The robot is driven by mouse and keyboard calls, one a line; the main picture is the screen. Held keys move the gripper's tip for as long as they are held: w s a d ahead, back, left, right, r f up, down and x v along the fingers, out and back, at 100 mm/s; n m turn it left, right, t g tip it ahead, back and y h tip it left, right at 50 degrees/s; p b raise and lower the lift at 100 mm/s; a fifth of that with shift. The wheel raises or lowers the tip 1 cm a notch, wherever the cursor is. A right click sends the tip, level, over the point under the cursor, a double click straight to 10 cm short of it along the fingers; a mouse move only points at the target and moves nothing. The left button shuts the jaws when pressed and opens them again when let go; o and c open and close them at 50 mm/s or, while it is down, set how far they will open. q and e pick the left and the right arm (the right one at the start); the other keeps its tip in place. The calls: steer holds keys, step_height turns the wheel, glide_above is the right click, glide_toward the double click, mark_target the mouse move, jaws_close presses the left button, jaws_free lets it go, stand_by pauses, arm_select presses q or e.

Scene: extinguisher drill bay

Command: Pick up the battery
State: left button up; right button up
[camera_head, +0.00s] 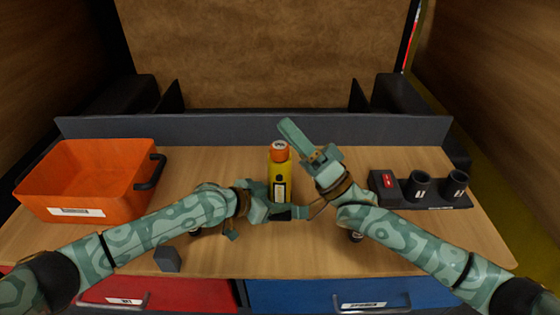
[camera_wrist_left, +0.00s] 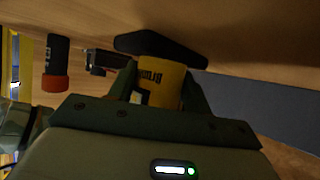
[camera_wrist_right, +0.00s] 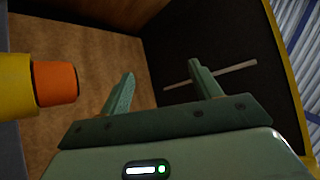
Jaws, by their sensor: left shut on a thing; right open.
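A yellow cylinder (camera_head: 279,178) with an orange top and a dark label stands upright near the middle of the wooden table. My left gripper (camera_wrist_left: 160,78) is shut on this cylinder, low on its body; lettering (camera_wrist_left: 152,76) shows between the fingers. A black cylinder (camera_wrist_left: 57,55) with an orange end stands apart from it in the left wrist view, and in the head view it seems mostly hidden by my right arm. I cannot tell for sure which one is the battery. My right gripper (camera_wrist_right: 160,74) is open and empty, above the table beside the yellow cylinder's top (camera_wrist_right: 54,83).
An orange bin (camera_head: 85,180) with a dark handle stands at the left. A black holder (camera_head: 388,193) with two cups (camera_head: 420,186) and a red display is at the right. A small grey block (camera_head: 168,259) lies near the front edge. A low dark ledge (camera_head: 230,128) runs along the back.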

steer(key=s+a+f+m+t+h, duration=0.2)
steer(key=s+a+m+t+h, duration=0.3)
steer(key=m+t, duration=0.6)
steer(key=m+g+h, duration=0.7)
steer(key=m+h, duration=0.9)
steer(key=m, duration=0.9)
glide_toward(279, 146)
steer(key=f, duration=0.1)
steer(key=w, duration=0.6)
steer(key=shift+w+a+f, duration=0.25)
steer(key=shift+w+f, duration=0.05)
steer(key=shift+w, duration=0.1)
steer(key=w, duration=0.5)
steer(key=shift+w, duration=0.25)
steer(key=c, duration=1.1)
